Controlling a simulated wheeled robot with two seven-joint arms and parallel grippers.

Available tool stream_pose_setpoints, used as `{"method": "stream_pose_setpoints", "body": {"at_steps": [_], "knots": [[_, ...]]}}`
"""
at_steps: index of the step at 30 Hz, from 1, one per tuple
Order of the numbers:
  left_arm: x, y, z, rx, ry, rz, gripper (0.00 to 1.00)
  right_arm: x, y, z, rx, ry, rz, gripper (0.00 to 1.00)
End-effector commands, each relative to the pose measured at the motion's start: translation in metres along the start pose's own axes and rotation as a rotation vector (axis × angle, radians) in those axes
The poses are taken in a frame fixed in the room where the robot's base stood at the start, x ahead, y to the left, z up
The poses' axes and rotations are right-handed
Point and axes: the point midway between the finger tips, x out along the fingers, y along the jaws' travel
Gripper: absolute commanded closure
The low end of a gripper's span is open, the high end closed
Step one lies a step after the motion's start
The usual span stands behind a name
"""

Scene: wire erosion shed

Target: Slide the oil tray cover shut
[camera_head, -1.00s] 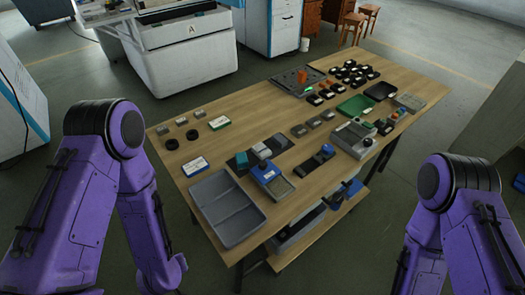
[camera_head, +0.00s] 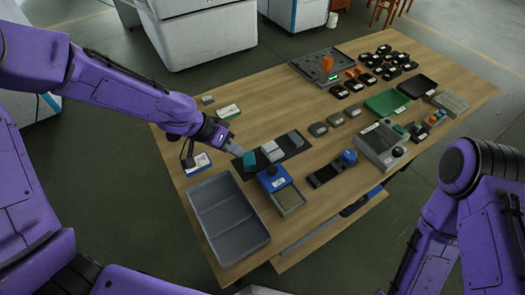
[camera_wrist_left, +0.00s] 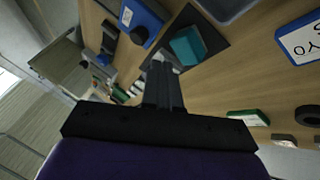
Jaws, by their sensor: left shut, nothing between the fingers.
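A blue unit (camera_head: 273,180) with a dark knob and white label stands near the front of the table, joined to a grey shallow tray part (camera_head: 289,200); it looks like the oil tray with its cover. Its blue end shows in the left wrist view (camera_wrist_left: 142,17). My left gripper (camera_head: 235,149) is shut and empty, above the table behind and left of the blue unit, close to a teal block (camera_head: 250,161). In the left wrist view the fingers (camera_wrist_left: 162,82) point toward the teal block (camera_wrist_left: 187,45). I see no contact. My right gripper is not in view.
A grey divided bin (camera_head: 228,215) stands at the front left. A dark mat (camera_head: 294,143) with grey blocks lies behind the blue unit. A black stand with a blue knob (camera_head: 348,157) is to its right, then a grey machine (camera_head: 381,145). Bare wood lies around the blue unit's right side.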

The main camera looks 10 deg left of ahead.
Motion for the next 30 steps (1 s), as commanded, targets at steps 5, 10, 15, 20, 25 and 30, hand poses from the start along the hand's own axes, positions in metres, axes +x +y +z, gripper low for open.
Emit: {"method": "stream_pose_setpoints", "body": {"at_steps": [5, 10, 15, 20, 25, 30], "knots": [[0.011, 0.007, -0.002, 0.041, -0.002, 0.035, 1.0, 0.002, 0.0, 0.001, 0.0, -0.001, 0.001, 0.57], [0.046, 0.007, -0.001, 0.038, -0.006, 0.034, 1.0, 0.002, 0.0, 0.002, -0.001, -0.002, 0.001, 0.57], [0.077, 0.008, -0.001, 0.038, -0.005, 0.033, 1.0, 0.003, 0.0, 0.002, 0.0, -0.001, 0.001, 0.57], [0.093, 0.009, -0.002, 0.038, -0.003, 0.031, 1.0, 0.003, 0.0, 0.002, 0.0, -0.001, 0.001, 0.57], [0.098, 0.009, -0.002, 0.039, -0.002, 0.031, 1.0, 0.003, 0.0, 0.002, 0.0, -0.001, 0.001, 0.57], [0.098, 0.009, -0.002, 0.039, -0.002, 0.03, 1.0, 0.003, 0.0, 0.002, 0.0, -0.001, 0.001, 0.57]]}}
